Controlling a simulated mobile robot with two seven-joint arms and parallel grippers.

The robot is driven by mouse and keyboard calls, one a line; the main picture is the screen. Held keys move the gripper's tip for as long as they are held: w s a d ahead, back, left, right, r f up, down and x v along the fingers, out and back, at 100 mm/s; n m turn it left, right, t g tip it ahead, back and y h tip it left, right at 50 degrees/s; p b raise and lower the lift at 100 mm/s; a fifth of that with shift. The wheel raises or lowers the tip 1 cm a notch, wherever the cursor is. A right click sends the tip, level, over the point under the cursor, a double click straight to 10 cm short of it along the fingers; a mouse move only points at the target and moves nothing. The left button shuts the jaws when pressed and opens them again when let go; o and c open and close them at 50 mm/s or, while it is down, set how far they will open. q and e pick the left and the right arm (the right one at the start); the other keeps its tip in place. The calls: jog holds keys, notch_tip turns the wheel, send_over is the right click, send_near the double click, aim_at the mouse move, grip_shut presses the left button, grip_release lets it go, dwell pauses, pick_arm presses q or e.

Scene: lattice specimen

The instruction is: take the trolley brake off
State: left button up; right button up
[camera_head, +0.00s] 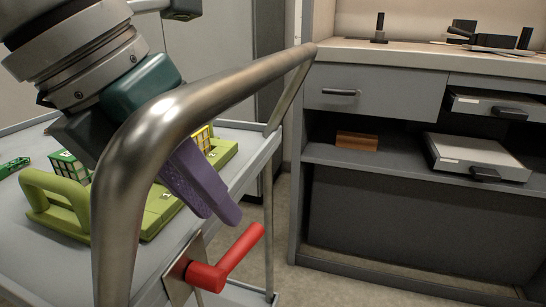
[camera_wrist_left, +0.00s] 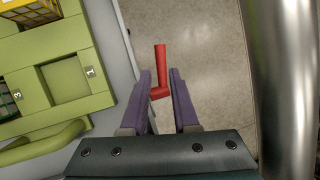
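The red brake lever (camera_head: 240,249) sits on a metal plate (camera_head: 184,272) at the near end of the grey trolley (camera_head: 256,150). Its arm slants up and to the right in the head view. My left gripper (camera_head: 222,212), with purple fingers, is above the lever, pointing down past the trolley's metal push handle (camera_head: 190,105). In the left wrist view, the fingers stand apart, and the red lever (camera_wrist_left: 160,65) shows in line with the gap between them. The gripper is open and empty. Whether it touches the lever cannot be told. My right gripper is not in view.
On the trolley top lies a green tray (camera_head: 163,207) with a handle and numbered recesses, holding cube lattices (camera_head: 68,165). The push handle (camera_wrist_left: 287,90) runs close beside my left gripper. A grey workbench (camera_head: 375,96) with drawers and shelf stands at right. Floor between is clear.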

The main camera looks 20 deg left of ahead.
aim_at(244, 237)
pick_arm(q)
jog(key=b+x, duration=0.1)
jog(key=x, duration=0.4)
jog(key=shift+w+d+f, duration=0.1)
jog(key=shift+d+f, duration=0.05)
jog(key=shift+f, duration=0.1)
grip_shut()
